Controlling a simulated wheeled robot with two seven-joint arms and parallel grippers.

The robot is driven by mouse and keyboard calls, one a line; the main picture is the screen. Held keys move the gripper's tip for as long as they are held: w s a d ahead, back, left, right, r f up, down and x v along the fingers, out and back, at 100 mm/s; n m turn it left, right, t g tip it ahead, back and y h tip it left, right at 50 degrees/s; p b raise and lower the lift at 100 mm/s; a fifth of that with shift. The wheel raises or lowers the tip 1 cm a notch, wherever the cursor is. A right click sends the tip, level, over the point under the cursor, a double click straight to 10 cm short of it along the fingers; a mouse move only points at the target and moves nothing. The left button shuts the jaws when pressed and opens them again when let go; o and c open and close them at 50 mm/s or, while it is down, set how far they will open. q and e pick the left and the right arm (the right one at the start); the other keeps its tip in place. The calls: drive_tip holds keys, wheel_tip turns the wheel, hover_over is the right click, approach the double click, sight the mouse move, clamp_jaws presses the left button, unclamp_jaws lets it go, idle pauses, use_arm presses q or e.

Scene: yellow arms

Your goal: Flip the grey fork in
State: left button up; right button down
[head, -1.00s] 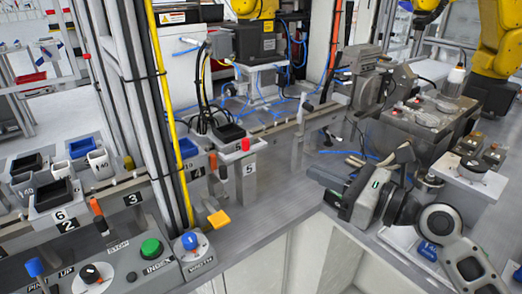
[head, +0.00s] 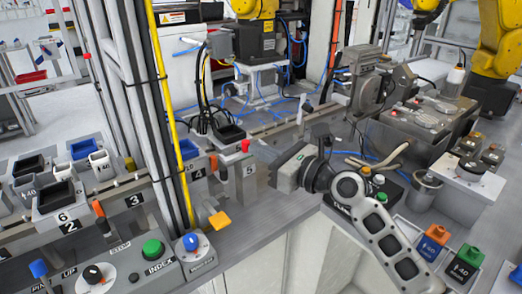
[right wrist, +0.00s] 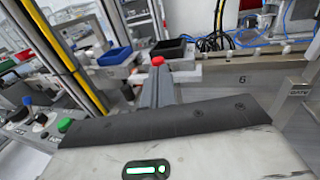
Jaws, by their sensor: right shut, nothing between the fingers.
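I cannot pick out the grey fork with certainty. A small pale grey upright piece (head: 308,112) stands at the rail behind my right gripper; its shape is too small to tell. In the right wrist view a grey slanted bracket with a GATE label (right wrist: 297,87) stands at the right edge. My right gripper (head: 262,152) is shut and empty, pointing left beside the red-capped lever (head: 245,146) at station 5. In the right wrist view its closed fingers (right wrist: 158,85) point towards the red cap (right wrist: 158,60); contact cannot be told. My left gripper is out of view.
The rail carries orange levers (head: 213,160) and a black bin (head: 230,133). A control panel with a green button (head: 153,248) is at lower left. Orange and green blocks (head: 434,236) stand at lower right.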

drive_tip(key=shift+w+a, duration=0.2)
drive_tip(key=shift+w+a+r, duration=0.1)
drive_tip(key=shift+w+a, duration=0.55)
drive_tip(key=shift+w, duration=0.3)
drive_tip(key=shift+s+d+p, duration=0.15)
drive_tip(key=shift+d+p, duration=0.1)
drive_tip(key=shift+p, duration=0.15)
drive_tip(key=v, duration=1.3)
drive_tip(key=shift+s+d, duration=0.15)
drive_tip(key=shift+s, duration=0.1)
